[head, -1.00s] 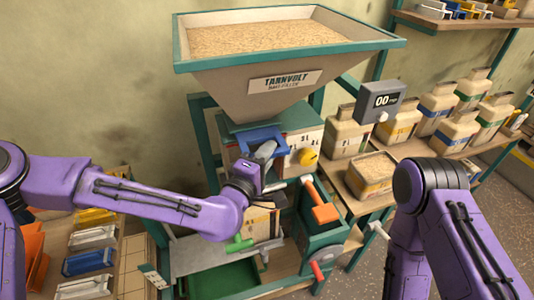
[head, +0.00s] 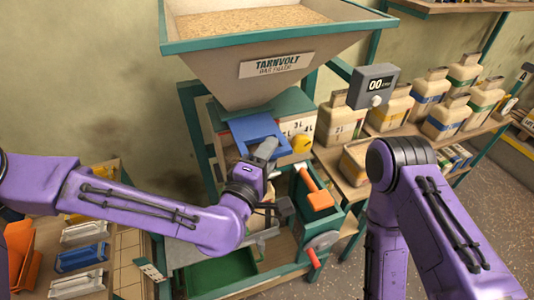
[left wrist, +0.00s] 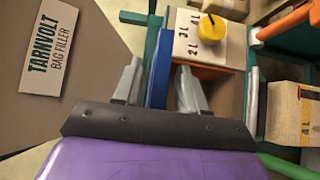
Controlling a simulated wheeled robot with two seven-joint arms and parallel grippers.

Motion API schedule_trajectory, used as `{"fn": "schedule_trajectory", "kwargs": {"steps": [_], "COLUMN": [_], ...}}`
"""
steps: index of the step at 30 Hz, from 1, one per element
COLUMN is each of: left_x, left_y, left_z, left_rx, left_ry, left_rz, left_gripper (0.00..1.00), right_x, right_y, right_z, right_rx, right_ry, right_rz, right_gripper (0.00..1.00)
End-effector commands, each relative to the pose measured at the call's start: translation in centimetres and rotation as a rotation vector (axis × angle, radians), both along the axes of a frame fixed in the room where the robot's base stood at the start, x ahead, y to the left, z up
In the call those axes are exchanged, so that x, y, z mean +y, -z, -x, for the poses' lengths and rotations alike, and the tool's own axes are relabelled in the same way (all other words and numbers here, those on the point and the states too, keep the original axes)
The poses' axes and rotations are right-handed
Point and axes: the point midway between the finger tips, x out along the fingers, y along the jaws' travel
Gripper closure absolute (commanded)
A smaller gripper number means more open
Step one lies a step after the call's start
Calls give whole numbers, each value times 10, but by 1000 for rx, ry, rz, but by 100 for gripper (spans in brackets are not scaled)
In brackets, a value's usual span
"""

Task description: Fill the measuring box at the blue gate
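The blue gate (head: 258,135) sits under the hopper's (head: 250,80) throat; in the left wrist view its blue plate (left wrist: 159,70) shows edge-on. My left gripper (head: 266,148) is at the gate. In the left wrist view its two grey fingers (left wrist: 160,85) are apart, one each side of the blue plate; firm contact cannot be told. A cream litre-marked face (left wrist: 201,45) with a yellow knob (left wrist: 211,29), apparently the measuring box, stands beside the gate. Its inside and any grain there are hidden. My right arm shows at the right, but its gripper is out of view.
The hopper holds pale grain (head: 245,20). A grey display (head: 374,86) reads 00. An orange handle (head: 318,197) and red-handled crank (head: 314,258) stand right of my left gripper. A green tray (head: 225,272) lies below. Several containers (head: 392,110) line the right bench.

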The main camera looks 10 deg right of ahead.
Motion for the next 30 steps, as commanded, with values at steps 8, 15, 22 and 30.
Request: {"fn": "schedule_trajectory", "kwargs": {"steps": [8,15,22,30], "left_x": [9,34,47,55], "left_y": [3,-10,-9,-2], "left_z": [14,56,77,89], "left_rx": [-1,2,2,2], "left_ry": [0,1,-2,0], "left_rz": [0,-6,-8,-1], "left_gripper": [58,58,58,58], "right_x": [0,0,0,0], "right_y": [10,-5,-52,-72], "right_z": [0,0,0,0], "right_rx": [0,1,0,0], "right_ry": [0,0,0,0], "right_rz": [0,-1,0,0], "right_gripper": [100,100,100,100]}}
